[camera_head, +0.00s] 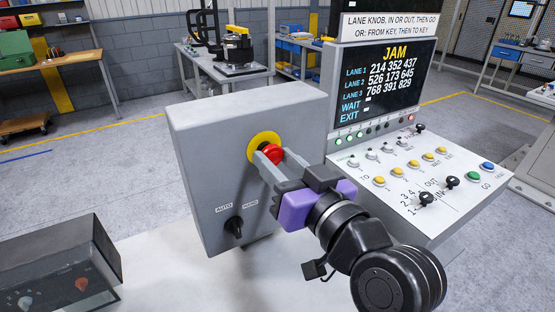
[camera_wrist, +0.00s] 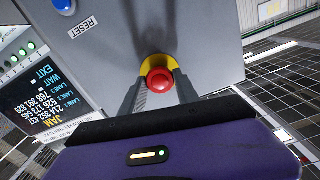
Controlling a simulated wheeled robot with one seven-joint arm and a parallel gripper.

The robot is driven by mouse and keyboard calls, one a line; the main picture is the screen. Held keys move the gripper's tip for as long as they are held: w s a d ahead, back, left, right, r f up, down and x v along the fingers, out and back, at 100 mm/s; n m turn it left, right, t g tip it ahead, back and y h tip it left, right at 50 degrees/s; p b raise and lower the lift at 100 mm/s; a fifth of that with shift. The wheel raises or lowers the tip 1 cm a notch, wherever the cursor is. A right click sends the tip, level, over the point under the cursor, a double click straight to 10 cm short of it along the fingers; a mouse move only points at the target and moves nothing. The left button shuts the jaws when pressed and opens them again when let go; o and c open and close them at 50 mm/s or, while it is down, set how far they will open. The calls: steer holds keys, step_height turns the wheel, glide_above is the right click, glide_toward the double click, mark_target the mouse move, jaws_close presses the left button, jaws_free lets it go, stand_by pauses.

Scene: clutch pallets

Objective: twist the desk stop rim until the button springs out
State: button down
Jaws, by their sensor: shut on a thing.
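The desk stop is a red button (camera_head: 271,153) in a yellow round collar (camera_head: 262,139) on the front face of a grey box (camera_head: 290,108). My gripper (camera_head: 270,156) reaches it from the lower right, with its two fingers on either side of the red button. In the wrist view the red button (camera_wrist: 160,80) sits between the two grey fingertips, with the yellow collar (camera_wrist: 158,62) behind it. The fingers are shut on the button's rim. Whether the button is pressed in or out I cannot tell.
The grey box also bears an AUTO/HAND selector knob (camera_head: 234,227). In the wrist view a blue RESET button (camera_wrist: 64,5) shows. To the right stands a console with a screen (camera_head: 380,78) reading JAM and a sloped panel of buttons and knobs (camera_head: 420,175). A dark box (camera_head: 65,268) lies lower left.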

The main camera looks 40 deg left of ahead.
steer(key=shift+m, duration=0.3)
steer(key=m+p, duration=0.3)
steer(key=m, duration=0.1)
steer(key=shift+r, duration=0.1)
steer(key=shift+m+p, duration=1)
steer(key=shift+m, duration=0.2)
steer(key=c, duration=0.9)
jaws_free()
